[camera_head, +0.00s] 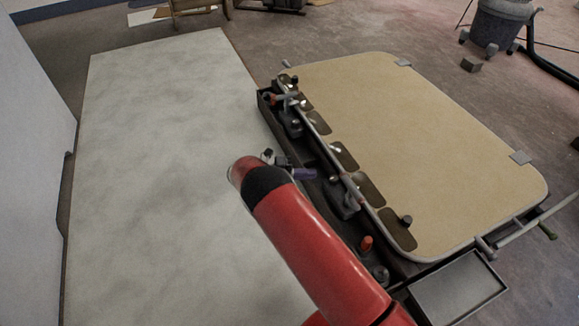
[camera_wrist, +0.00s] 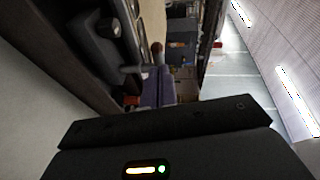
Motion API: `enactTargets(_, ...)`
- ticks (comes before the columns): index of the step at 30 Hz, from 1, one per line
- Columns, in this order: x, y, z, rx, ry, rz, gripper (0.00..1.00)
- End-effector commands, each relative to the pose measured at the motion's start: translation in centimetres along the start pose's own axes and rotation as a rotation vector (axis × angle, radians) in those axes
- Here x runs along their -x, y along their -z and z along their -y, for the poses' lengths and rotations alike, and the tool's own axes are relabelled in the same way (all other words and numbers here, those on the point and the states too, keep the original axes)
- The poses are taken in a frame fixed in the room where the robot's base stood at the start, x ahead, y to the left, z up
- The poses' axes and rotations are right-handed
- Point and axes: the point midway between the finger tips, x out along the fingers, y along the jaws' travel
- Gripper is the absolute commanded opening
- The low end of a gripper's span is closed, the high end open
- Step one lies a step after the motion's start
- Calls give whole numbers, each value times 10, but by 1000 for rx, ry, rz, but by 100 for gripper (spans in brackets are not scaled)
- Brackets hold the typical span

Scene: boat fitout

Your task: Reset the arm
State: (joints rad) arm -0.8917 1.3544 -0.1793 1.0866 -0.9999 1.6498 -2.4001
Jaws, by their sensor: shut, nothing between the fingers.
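My gripper (camera_head: 312,174) is small and partly hidden behind my red arm in the head view. Its purple fingers point right, over the dark tray along the near edge of the tan panel. In the wrist view the purple fingers of my gripper (camera_wrist: 158,70) lie side by side, shut, with nothing between them. The dark gripper body fills the bottom of that view. I cannot tell whether the fingers touch any fitting behind them.
A tan panel (camera_head: 400,140) with dark fittings along its left edge stands right of my arm. A long dark tray (camera_head: 265,108) runs beside it. A pale mottled surface (camera_head: 150,150) at left is clear. A shallow grey tray (camera_head: 455,290) sits lower right. A grey bin (camera_head: 498,25) stands at the back.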

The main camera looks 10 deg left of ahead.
Motion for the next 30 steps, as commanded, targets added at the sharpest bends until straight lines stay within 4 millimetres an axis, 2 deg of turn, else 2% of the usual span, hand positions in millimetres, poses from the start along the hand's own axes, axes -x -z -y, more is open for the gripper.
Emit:
enactTargets(3,18,-11,-1,-3,-2,3,0)
enactTargets(9,38,-21,2,-1,-1,1,0)
enactTargets(15,46,-25,4,1,-1,0,0)
enactTargets(20,45,-25,9,-11,-9,-4,0)
enactTargets(23,36,-25,31,-77,-51,-25,0)
enactTargets(26,17,-21,70,-214,-137,-74,0)
enactTargets(30,-19,-3,138,-491,-285,-188,0)
